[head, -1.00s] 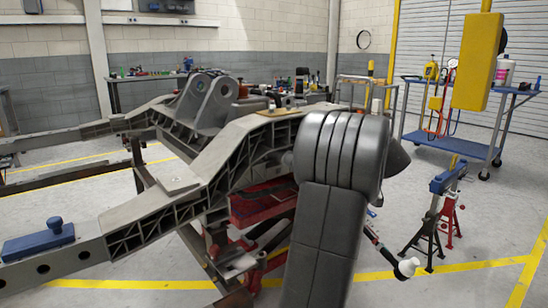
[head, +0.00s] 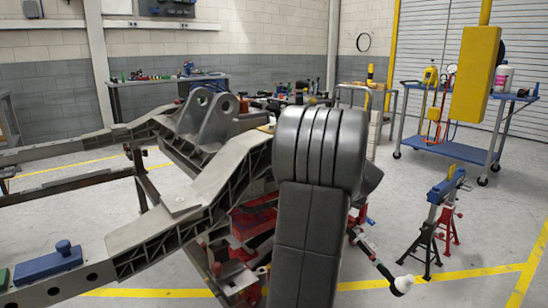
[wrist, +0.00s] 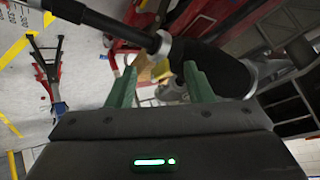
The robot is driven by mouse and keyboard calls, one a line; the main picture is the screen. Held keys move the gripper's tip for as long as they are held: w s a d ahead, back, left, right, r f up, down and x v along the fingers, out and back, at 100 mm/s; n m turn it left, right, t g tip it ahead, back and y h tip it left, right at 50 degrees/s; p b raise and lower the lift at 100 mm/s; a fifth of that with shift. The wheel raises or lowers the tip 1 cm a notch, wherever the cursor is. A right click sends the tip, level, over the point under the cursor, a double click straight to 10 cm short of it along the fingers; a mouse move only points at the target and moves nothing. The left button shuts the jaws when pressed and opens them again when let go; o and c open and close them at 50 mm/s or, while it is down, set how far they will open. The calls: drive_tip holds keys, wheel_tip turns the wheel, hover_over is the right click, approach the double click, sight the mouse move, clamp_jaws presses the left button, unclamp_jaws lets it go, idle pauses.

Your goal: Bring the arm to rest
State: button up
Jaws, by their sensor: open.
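My own dark grey arm (head: 315,215) rises through the middle of the head view, its ribbed joint in front of the chassis frame. The arm hides part of the frame, and I cannot make out my gripper in that view. In the wrist view, my gripper (wrist: 160,78) has two green fingers spread apart. I see nothing held between them. A dark rod with a grey collar (wrist: 163,43) crosses the picture just beyond the fingers; whether they touch it I cannot tell.
The grey chassis frame (head: 228,180) spans the left and centre, with a blue block (head: 48,263) on its near rail. A jack stand (head: 428,235) and a white-tipped rod (head: 402,285) are at right. A blue cart (head: 450,150) stands behind. Floor at far right is clear.

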drive_tip(key=shift+w+a+r+m+g+h+p, duration=0.1)
drive_tip(key=shift+m+g+h+p, duration=0.45)
drive_tip(key=shift+m+p, duration=1.3)
drive_tip(key=shift+w+a+r+m+g+h+p, duration=0.15)
drive_tip(key=shift+m+g+h+p, duration=0.35)
drive_tip(key=shift+m+p, duration=1.4)
drive_tip(key=shift+w+a+f+m+g+h+p, duration=0.1)
drive_tip(key=shift+m+g+h+p, duration=0.45)
drive_tip(key=shift+m+p, duration=1.3)
